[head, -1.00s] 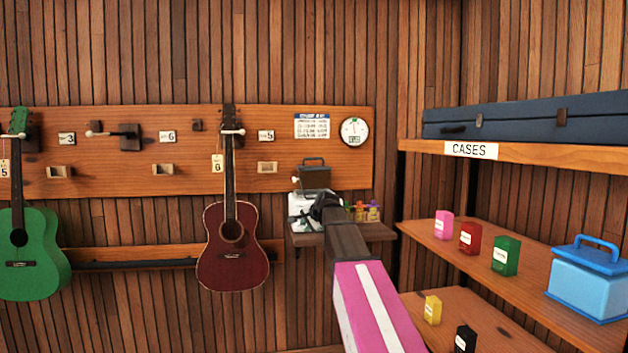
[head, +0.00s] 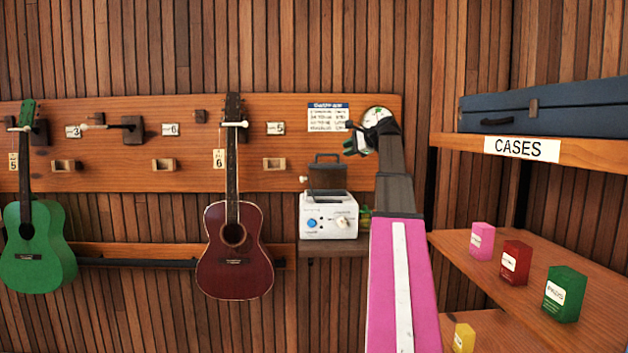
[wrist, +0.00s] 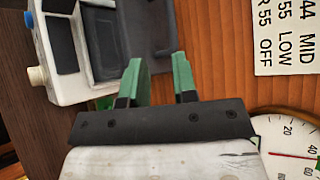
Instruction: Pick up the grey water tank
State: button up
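The grey water tank (head: 327,176), dark with a handle on top, sits upright on a white machine (head: 328,216) on a small wall shelf. In the wrist view, part of the grey tank (wrist: 140,30) shows turned sideways beyond the fingertips, beside the white machine (wrist: 52,65). My gripper (head: 352,141) is up to the right of the tank's handle, apart from it, in front of the wall board. Its two green fingers in the wrist view (wrist: 158,78) are spread with nothing between them.
A wall dial (head: 376,115) is partly behind my gripper, and a printed chart (head: 328,117) hangs above the tank. A red guitar (head: 234,252) hangs to the left. Shelves with small boxes (head: 566,293) and a dark case (head: 545,118) stand at the right.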

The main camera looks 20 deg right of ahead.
jog(key=x, duration=0.3)
jog(key=r+x, duration=0.1)
jog(key=x, duration=0.2)
jog(key=w+x, duration=0.1)
jog(key=x, duration=0.3)
jog(key=shift+d+r, duration=0.1)
jog(key=shift+d, duration=0.05)
grip_shut()
